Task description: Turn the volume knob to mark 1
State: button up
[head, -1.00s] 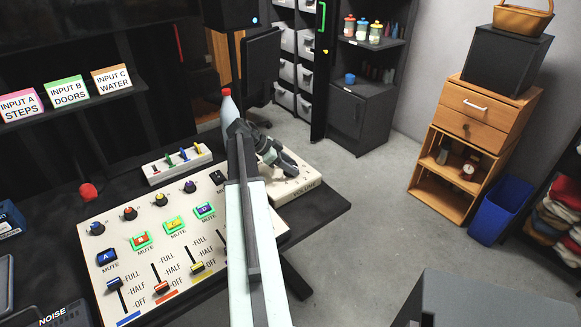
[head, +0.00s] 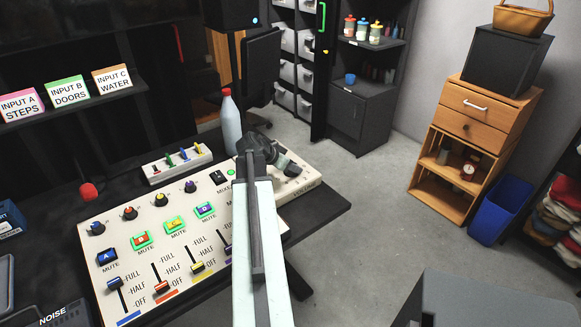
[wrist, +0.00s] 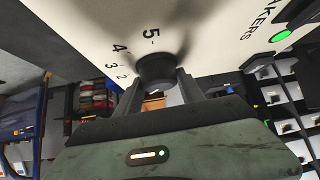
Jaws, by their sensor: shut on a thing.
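The volume knob (wrist: 156,67) is a dark round knob on a cream panel (wrist: 105,30) in the wrist view. The printed marks 5, 4, 3 and 2 show around it; mark 1 is not visible. I cannot tell which mark the knob points to. My gripper (wrist: 158,88) has a finger on each side of the knob and is shut on it. In the head view my gripper (head: 287,168) is over the volume panel (head: 312,181) at the desk's right end, where it hides the knob.
The mixer board (head: 150,235) with sliders and mute buttons lies left of my arm. A bottle with a red cap (head: 230,122) stands behind my arm. A small rack with coloured levers (head: 178,164) is further left. Open floor (head: 370,220) lies to the right.

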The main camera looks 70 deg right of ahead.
jog(key=shift+w+d+r+n, duration=0.1)
jog(key=shift+d+n, duration=0.05)
jog(key=shift+n, duration=0.25)
jog(key=o, duration=1.4)
jog(key=shift+c, duration=0.2)
jog(key=shift+a+r, duration=0.1)
jog(key=shift+a, duration=0.1)
jog(key=p+v, duration=0.5)
jog(key=v, duration=0.2)
jog(key=shift+r+p, duration=0.15)
jog(key=shift+p, duration=0.15)
jog(key=shift+a+r, duration=0.1)
jog(key=shift+a, duration=0.15)
